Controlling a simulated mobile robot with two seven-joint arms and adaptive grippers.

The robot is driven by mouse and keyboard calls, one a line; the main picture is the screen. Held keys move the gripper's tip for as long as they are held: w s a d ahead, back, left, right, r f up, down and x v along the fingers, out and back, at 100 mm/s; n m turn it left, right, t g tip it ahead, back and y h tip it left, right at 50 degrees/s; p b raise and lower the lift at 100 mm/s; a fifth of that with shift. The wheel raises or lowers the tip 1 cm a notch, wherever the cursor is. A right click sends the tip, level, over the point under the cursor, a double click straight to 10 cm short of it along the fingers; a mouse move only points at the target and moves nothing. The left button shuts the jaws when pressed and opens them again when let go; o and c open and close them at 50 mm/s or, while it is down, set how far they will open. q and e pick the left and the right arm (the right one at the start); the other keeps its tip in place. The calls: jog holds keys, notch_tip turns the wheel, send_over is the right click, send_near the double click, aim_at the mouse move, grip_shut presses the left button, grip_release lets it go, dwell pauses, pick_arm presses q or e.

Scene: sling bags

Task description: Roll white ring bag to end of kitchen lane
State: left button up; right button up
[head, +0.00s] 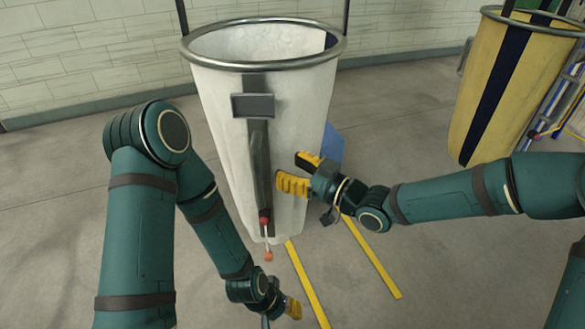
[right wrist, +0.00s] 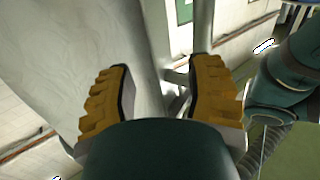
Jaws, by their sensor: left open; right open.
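The white ring bag (head: 302,125) stands upright in the middle of the head view. It has a round metal ring at its open top and a dark front stripe with a grey plate (head: 253,106). My right gripper (head: 298,174) is open in front of the bag's right side; I cannot tell whether it touches. In the right wrist view its yellow fingers (right wrist: 160,95) are apart, with pale cloth (right wrist: 60,60) at left and a grey upright (right wrist: 203,28) beyond the right finger. My left gripper (head: 290,308) is open and low, near the floor below the bag.
A yellow bag (head: 475,110) with a dark stripe and a metal ring stands at the right. Yellow lines (head: 372,258) mark the floor in front of the white bag. A pale block wall (head: 85,65) runs behind. Grey floor is clear at left.

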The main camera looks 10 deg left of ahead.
jog(key=v, duration=1.2)
